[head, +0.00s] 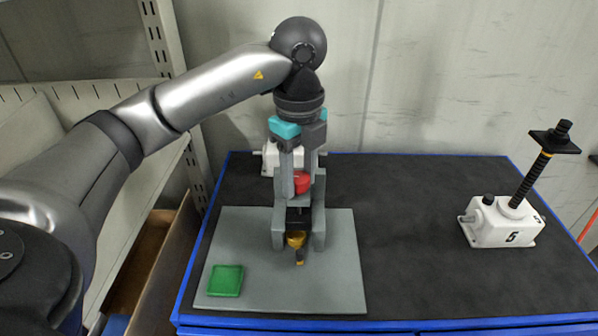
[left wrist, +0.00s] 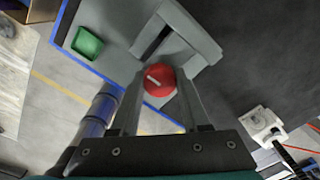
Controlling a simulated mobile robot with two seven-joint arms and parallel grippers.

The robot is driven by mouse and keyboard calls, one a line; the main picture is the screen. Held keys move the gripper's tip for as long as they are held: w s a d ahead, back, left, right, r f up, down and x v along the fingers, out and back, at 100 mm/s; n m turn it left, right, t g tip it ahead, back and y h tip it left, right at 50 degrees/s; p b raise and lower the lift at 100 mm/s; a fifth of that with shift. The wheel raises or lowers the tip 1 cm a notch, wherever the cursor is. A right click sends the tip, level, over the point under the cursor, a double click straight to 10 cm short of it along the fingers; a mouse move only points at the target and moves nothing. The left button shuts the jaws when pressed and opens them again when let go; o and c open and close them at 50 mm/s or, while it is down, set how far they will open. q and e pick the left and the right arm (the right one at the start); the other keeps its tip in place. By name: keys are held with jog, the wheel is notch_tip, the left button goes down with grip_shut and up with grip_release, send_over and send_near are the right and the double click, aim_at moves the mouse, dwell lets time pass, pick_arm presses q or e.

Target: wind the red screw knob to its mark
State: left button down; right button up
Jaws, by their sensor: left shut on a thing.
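The red screw knob (head: 302,182) sits at the top of a grey upright frame (head: 319,222) on a light grey plate (head: 340,275). In the left wrist view the knob (left wrist: 159,80) is round with a pale line on its top. My left gripper (head: 297,190) comes down from above and is shut on the knob, one finger on each side. Below the knob, inside the frame, a yellow-orange part (head: 296,240) shows with a small tip under it. Any mark for the knob is too small to tell. My right gripper is not in view.
A green square tray (head: 225,281) lies at the plate's front left. A white screw jack (head: 503,222) labelled 5, with a tall black screw, stands at the right. Another white jack (head: 270,157) is partly hidden behind my gripper. The dark mat (head: 420,220) between is clear.

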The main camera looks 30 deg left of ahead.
pick_arm(q)
jog(key=n+p, duration=0.1)
jog(key=n, duration=0.4)
jog(key=shift+s+f+n+p, duration=0.1)
jog(key=shift+f+n+p, duration=0.1)
jog(key=shift+n+p, duration=0.15)
jog(key=shift+r+n+p, duration=0.1)
jog(key=shift+n+p, duration=0.55)
jog(key=shift+n, duration=0.1)
jog(key=n+p, duration=0.4)
jog(key=p, duration=0.3)
jog(key=shift+n+p, duration=0.5)
jog(key=shift+p, duration=0.4)
jog(key=shift+f, duration=0.2)
